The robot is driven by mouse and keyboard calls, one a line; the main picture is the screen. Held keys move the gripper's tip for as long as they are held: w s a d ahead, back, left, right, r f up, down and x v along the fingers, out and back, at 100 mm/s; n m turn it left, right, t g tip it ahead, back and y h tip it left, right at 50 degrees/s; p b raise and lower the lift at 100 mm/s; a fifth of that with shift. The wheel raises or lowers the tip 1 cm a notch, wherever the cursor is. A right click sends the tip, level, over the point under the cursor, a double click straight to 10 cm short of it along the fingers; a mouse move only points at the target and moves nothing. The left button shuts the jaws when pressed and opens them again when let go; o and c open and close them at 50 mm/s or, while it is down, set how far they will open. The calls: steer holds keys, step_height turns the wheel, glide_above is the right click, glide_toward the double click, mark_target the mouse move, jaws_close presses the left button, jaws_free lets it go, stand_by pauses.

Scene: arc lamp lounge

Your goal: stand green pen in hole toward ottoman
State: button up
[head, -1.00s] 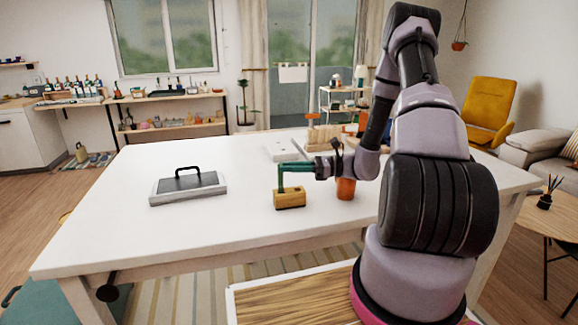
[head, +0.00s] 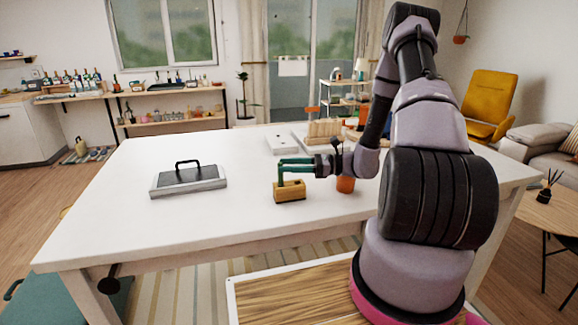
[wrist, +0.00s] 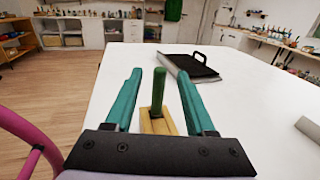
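The green pen (wrist: 158,88) stands upright in the wooden block (wrist: 160,127), at the block's far end in the wrist view. In the head view the pen (head: 279,178) is at the left end of the block (head: 290,194), which sits on the white table (head: 200,232). My gripper (wrist: 160,75) has its two teal fingers apart, one on each side of the pen, with a visible gap on both sides. My gripper (head: 281,164) is level with the pen's upper part in the head view. The block's other holes are not clear. I cannot identify an ottoman for certain.
A grey tray with a black handle (head: 188,181) lies left of the block. An orange cup (head: 345,184) stands to the right, close to my wrist. A wooden rack (head: 324,131) and a white holed plate (head: 281,144) are behind.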

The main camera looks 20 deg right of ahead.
steer(key=v, duration=1.1)
stand_by(0.3)
